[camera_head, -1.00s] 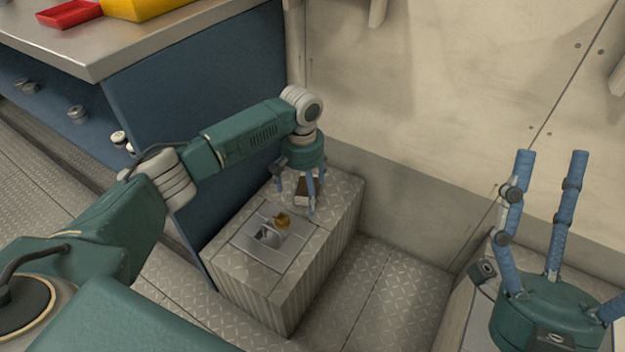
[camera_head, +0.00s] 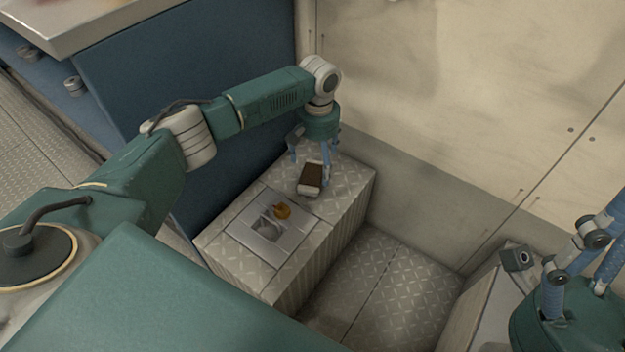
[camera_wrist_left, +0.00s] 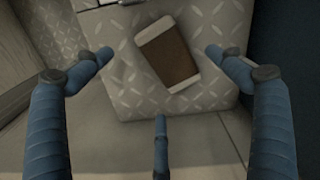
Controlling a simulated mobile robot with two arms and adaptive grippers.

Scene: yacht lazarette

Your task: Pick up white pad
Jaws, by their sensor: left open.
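The white pad (camera_head: 311,179) lies on the back part of a tread-plate box top. It is a small block with white ends and a wide brown band across its upper face. My left gripper (camera_head: 311,168) is open above and just behind it. In the left wrist view the pad (camera_wrist_left: 168,54) sits tilted between the spread fingers of my left gripper (camera_wrist_left: 160,75), with clear gaps on both sides and nothing held. My right gripper (camera_head: 585,265) is at the right edge, partly cut off, fingers apart.
The tread-plate box (camera_head: 345,196) has a recessed metal panel (camera_head: 265,234) with an orange-brown knob (camera_head: 283,211). A blue cabinet side (camera_head: 190,80) stands to the left and a pale wall (camera_head: 450,110) behind. The floor right of the box (camera_head: 390,285) is clear.

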